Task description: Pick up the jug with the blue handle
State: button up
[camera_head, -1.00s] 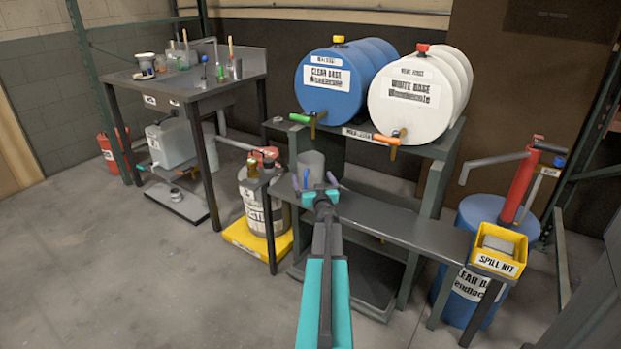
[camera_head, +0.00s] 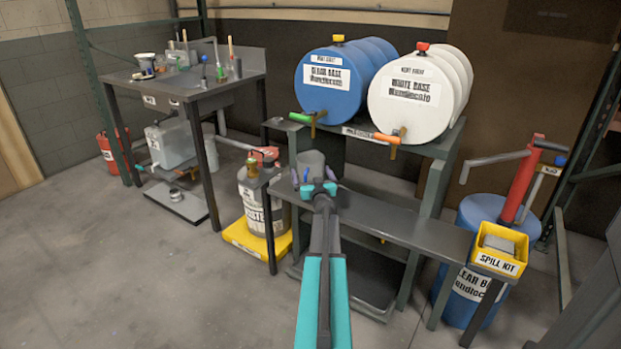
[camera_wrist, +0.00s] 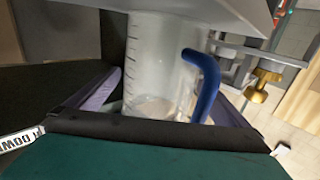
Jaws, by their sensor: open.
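The jug (camera_wrist: 155,62) is clear, with measuring marks on its side and a curved blue handle (camera_wrist: 207,85) at right in the wrist view. It looks upright. In the head view the greyish jug (camera_head: 312,160) stands at the left end of the low bench (camera_head: 385,217), just beyond my gripper (camera_head: 313,177). In the wrist view my gripper (camera_wrist: 165,102) is open, its purple fingers spread on either side of the jug's lower part. The handle lies on the right finger's side. Contact between fingers and jug cannot be told.
A blue drum (camera_head: 340,85) and a white drum (camera_head: 412,90) lie on the shelf above, their taps overhanging the bench. A brass valve (camera_wrist: 262,85) sits right of the jug. A yellow spill kit bin (camera_head: 500,248) stands at the bench's right end.

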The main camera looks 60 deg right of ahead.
aim_at(308, 157)
jog(key=shift+w+d, duration=0.5)
jog(key=shift+d, duration=0.05)
jog(key=shift+c, duration=0.3)
jog(key=c, duration=0.9)
jog(key=shift+r, duration=0.15)
notch_tip(308, 157, up, 3)
jog(key=shift+r+p, duration=0.15)
jog(key=shift+p, duration=0.75)
jog(key=p+v, duration=0.1)
jog(key=v, duration=0.4)
jog(key=s+d+r+v, duration=0.1)
jog(key=v, duration=0.4)
jog(key=s+d+p+v, duration=0.1)
jog(key=v, duration=0.5)
jog(key=shift+r+p, duration=0.25)
jog(key=shift+p, duration=0.05)
